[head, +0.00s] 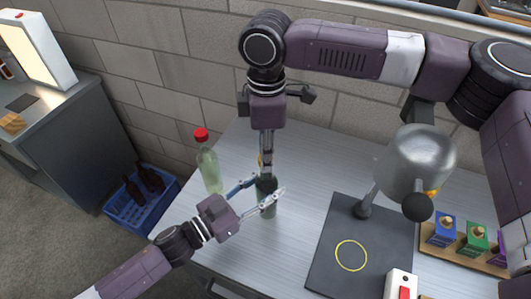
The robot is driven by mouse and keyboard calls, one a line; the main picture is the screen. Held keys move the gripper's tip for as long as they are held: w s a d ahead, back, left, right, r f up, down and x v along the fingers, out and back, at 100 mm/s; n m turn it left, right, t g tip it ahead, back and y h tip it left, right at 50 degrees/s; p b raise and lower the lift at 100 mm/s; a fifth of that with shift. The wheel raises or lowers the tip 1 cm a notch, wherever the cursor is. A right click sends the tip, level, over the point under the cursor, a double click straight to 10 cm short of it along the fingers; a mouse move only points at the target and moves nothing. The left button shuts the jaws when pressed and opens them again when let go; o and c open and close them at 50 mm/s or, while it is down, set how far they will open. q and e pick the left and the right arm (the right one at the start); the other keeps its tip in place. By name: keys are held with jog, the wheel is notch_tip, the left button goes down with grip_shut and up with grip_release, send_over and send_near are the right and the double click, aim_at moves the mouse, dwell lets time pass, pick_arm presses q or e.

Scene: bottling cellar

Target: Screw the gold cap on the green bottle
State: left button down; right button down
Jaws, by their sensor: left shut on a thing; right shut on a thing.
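The dark green bottle (267,211) stands upright on the light metal table. My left gripper (260,193) comes from the lower left, with one finger on each side of the bottle, and is shut on it. My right gripper (266,158) points straight down above the bottle and is shut on the gold cap (260,161). Only a small yellow-gold edge of the cap shows between the fingers. The cap is over the bottle's neck; the fingers hide whether it touches the bottle or sits level.
A clear pale-green bottle with a red cap (208,166) stands close to the left. A dark mat with a yellow ring (351,255) and a metal lamp-like head (415,160) are right. Small coloured boxes (474,240) stand farther right. A blue crate (143,205) is on the floor.

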jog(key=shift+w+d+m, duration=0.1)
jog(key=shift+m, duration=0.8)
jog(key=shift+d, duration=0.1)
jog(key=shift+w, duration=0.1)
jog(key=c, duration=1.6)
grip_release()
jog(key=shift+r, duration=2.3)
